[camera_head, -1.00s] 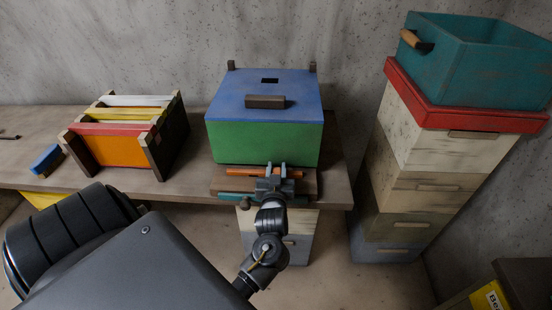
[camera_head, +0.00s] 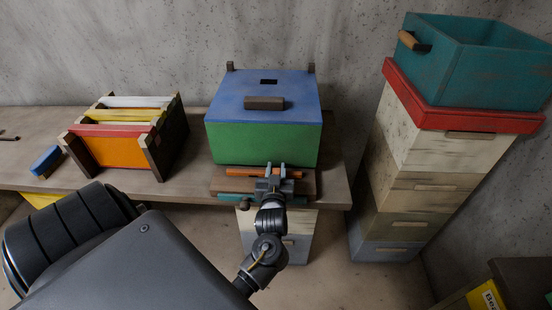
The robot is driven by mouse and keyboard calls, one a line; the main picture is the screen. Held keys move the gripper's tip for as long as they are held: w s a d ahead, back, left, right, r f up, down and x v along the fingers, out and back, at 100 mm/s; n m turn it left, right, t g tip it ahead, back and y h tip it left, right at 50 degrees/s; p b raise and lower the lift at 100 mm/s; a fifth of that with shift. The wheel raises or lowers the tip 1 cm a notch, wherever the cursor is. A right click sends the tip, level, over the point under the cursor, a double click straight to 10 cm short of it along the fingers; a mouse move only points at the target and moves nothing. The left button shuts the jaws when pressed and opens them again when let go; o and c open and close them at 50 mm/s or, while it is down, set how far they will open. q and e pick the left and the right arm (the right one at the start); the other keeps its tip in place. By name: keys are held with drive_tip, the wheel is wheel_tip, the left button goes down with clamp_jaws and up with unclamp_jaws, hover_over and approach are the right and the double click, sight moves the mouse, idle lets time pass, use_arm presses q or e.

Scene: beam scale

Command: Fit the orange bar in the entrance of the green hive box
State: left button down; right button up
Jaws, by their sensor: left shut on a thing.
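The green hive box (camera_head: 262,143) with a blue lid (camera_head: 262,88) stands on the bench near the middle of the head view. The orange bar (camera_head: 240,172) lies level, close to the foot of the box's front face, over the wooden landing board (camera_head: 222,184). My left gripper (camera_head: 275,172) is shut on the orange bar near its right half, in front of the box. The gripper and bar hide the entrance, so I cannot tell whether the bar touches it. My right gripper is not in view.
A rack of coloured frames (camera_head: 125,135) and a blue brush (camera_head: 47,160) are on the bench (camera_head: 190,180) at left. A teal bar (camera_head: 232,197) is at the board's front. Stacked pale boxes (camera_head: 425,150) with a teal crate (camera_head: 475,62) stand at right.

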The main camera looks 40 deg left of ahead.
use_arm(q)
drive_tip(key=shift+r+p, duration=0.1)
drive_tip(key=shift+p, duration=0.25)
idle(0.4)
drive_tip(key=shift+w+a, duration=0.15)
drive_tip(key=shift+w, duration=0.05)
idle(0.5)
drive_tip(key=shift+w+a, duration=0.15)
drive_tip(key=shift+w, duration=0.1)
drive_tip(key=shift+s, duration=0.1)
drive_tip(key=shift+s, duration=0.1)
drive_tip(key=shift+s+d+p, duration=0.2)
drive_tip(key=shift+d+p, duration=0.1)
drive_tip(key=shift+p, duration=0.1)
idle(0.4)
drive_tip(key=shift+w+a, duration=0.25)
drive_tip(key=shift+w, duration=0.05)
idle(0.6)
